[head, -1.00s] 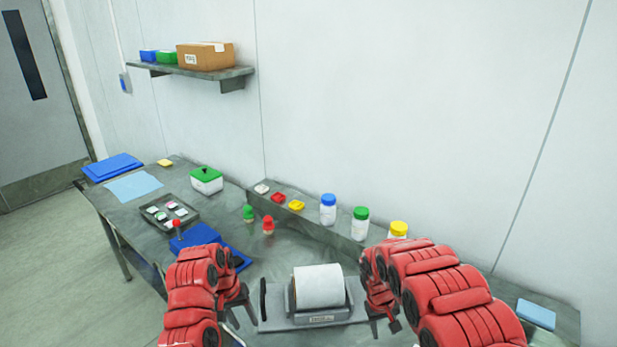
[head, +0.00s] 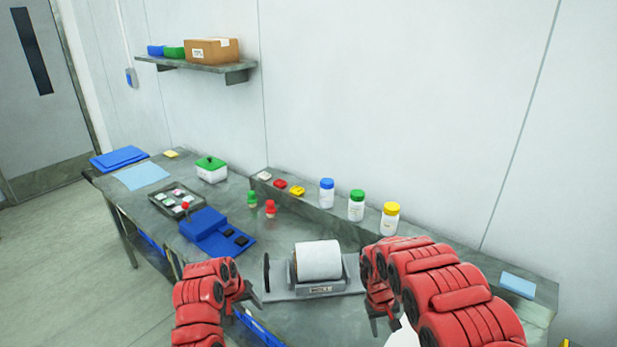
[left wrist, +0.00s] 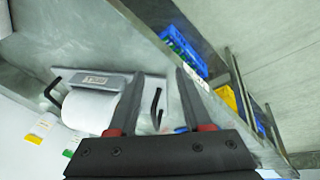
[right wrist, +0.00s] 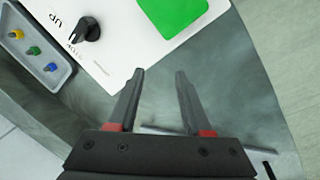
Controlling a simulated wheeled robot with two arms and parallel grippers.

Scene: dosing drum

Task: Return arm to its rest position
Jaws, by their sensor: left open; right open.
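A white drum (head: 318,260) lies on a grey labelled stand (head: 322,289) at the front of the bench. It also shows in the left wrist view (left wrist: 88,108). My left gripper (head: 247,294) is at the stand's left front, open and empty, apart from the drum. In the left wrist view its two fingers (left wrist: 158,92) are spread with nothing held between them. My right gripper (head: 386,322) is to the right of the stand, open. In the right wrist view its fingers (right wrist: 160,76) are spread and empty, near a white panel (right wrist: 115,40) with a black knob (right wrist: 87,29).
A blue device (head: 207,228), a dark tray (head: 176,212) and small green (head: 252,199) and red (head: 270,208) bottles stand left of the drum. Blue (head: 326,194), green (head: 356,206) and yellow (head: 390,218) capped jars stand on the rear ledge. Bare bench shows around the stand.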

